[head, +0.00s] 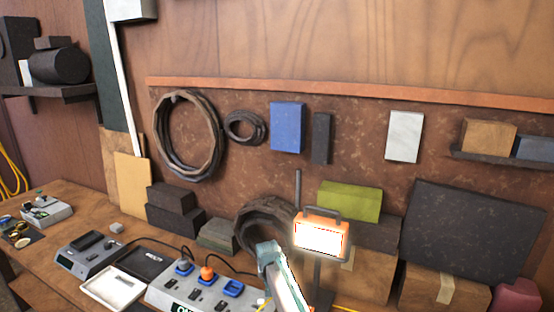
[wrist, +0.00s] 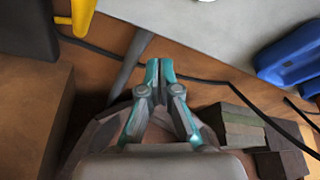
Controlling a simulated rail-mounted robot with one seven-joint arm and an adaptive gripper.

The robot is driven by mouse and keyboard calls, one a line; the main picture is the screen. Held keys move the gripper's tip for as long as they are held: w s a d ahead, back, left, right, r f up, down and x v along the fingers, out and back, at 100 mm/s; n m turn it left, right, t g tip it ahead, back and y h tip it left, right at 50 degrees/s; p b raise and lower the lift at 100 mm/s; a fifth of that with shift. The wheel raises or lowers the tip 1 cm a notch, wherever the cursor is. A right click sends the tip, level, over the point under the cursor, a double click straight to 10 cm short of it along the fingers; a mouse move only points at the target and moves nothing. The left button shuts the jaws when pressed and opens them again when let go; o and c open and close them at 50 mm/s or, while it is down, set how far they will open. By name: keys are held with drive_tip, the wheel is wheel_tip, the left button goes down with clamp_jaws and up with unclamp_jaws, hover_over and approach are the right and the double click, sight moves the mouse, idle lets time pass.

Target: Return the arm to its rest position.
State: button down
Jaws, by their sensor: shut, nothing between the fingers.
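My gripper (wrist: 159,68) shows in the wrist view, with its two teal fingertips together and nothing between them. It is over the workbench, with a dark cable passing behind the fingertips. Dark curved shapes lie behind the finger bases, partly hidden. In the head view, a teal and pale grey part of my arm (head: 282,275) reaches up from the bottom edge, in front of the bench. The fingertips cannot be made out clearly there.
A lit orange work lamp (head: 321,237) stands close right of my arm. A power strip (head: 197,297) with blue and orange plugs lies left of it. A dark coil (head: 248,222) leans behind. Boxes fill the right side, and a white tray (head: 112,290) lies left.

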drive_tip(key=shift+w+a+f, duration=0.1)
drive_tip(key=shift+w+f, duration=0.9)
drive_tip(key=shift+w, duration=0.15)
